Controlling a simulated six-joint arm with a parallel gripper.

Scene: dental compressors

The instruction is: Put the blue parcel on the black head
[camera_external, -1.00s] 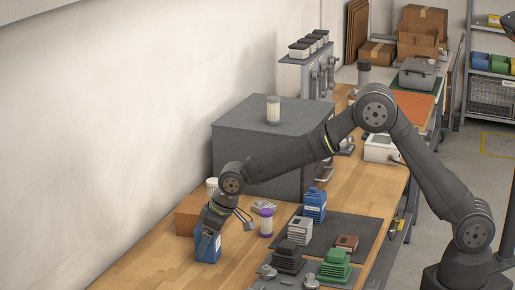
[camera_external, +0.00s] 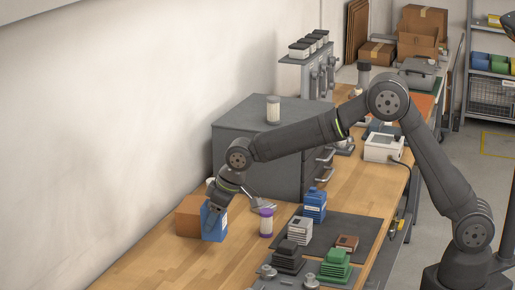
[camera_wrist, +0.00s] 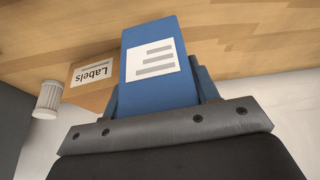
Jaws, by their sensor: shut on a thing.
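The blue parcel (camera_external: 213,224) is a small box with a white label. My gripper (camera_external: 212,207) is shut on it from above, at the left part of the wooden bench. The parcel fills the middle of the wrist view (camera_wrist: 155,65), its label facing the camera, with my fingers on both sides of it. In the external view it appears lifted a little off the bench. The black head (camera_external: 288,257) is a dark finned block on the dark grey mat, in front of a white finned block (camera_external: 300,231).
A cardboard box (camera_external: 188,216) stands close behind the parcel; it reads "Labels" in the wrist view (camera_wrist: 92,76). A purple-ringed filter (camera_external: 266,222), a blue canister (camera_external: 315,205), a green finned block (camera_external: 335,266) and a brown block (camera_external: 347,242) stand nearby. A grey cabinet (camera_external: 250,150) rises behind.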

